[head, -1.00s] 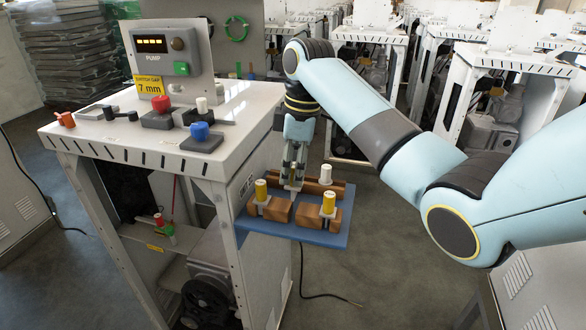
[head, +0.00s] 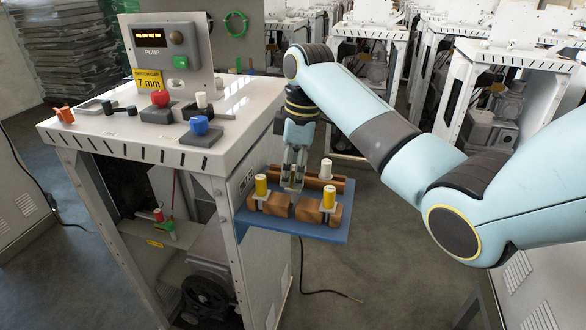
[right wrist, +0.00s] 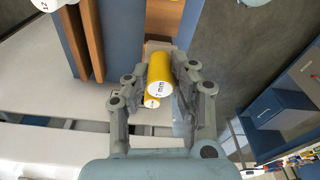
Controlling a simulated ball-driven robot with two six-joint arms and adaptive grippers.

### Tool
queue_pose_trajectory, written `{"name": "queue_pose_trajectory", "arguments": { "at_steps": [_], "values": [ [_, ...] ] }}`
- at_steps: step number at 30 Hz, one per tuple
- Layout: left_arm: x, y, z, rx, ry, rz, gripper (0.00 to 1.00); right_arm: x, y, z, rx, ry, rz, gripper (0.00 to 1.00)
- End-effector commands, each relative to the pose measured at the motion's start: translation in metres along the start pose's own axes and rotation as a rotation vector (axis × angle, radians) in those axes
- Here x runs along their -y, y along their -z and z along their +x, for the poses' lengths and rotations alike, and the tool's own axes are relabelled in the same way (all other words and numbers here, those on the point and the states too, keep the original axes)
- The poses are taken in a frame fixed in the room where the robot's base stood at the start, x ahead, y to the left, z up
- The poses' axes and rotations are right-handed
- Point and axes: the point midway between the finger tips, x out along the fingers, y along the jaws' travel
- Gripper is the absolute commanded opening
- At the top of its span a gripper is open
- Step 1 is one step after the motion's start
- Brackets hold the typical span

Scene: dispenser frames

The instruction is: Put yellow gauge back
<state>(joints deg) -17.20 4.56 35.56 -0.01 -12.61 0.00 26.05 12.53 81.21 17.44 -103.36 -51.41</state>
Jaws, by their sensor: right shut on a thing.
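My right gripper (head: 292,184) points down over the blue tray (head: 338,232), between two yellow-topped gauges. In the right wrist view its fingers close around a yellow gauge (right wrist: 160,72) with a white end marked 7 mm. In the head view the fingers hide most of this held gauge; its lower part appears at the gap between the front wooden blocks. One yellow gauge (head: 261,186) stands in the tray left of the gripper, another (head: 329,197) to its right. A white gauge (head: 326,168) stands behind. My left gripper is out of view.
The white pump cabinet (head: 100,145) stands left of the tray, with a red knob (head: 160,98) and a blue knob (head: 199,125) on top. A sign (head: 148,80) reads switch gap 7 mm. Open floor lies right of the tray.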

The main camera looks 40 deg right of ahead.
Motion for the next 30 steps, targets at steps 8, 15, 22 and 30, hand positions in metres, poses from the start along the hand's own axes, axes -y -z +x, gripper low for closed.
{"name": "queue_pose_trajectory", "arguments": {
  "at_steps": [8,15,22,30],
  "values": [
    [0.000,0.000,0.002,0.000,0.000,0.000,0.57,0.000,-0.001,0.007,0.000,0.000,0.000,0.00],
    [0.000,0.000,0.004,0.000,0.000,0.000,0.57,0.000,-0.001,0.013,0.000,0.000,0.000,0.00],
    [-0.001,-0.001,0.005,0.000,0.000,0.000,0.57,0.000,-0.002,0.019,0.000,0.001,0.000,0.00],
    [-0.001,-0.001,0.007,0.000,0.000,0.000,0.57,0.000,-0.003,0.026,0.000,-0.001,0.000,0.00]
  ]
}}
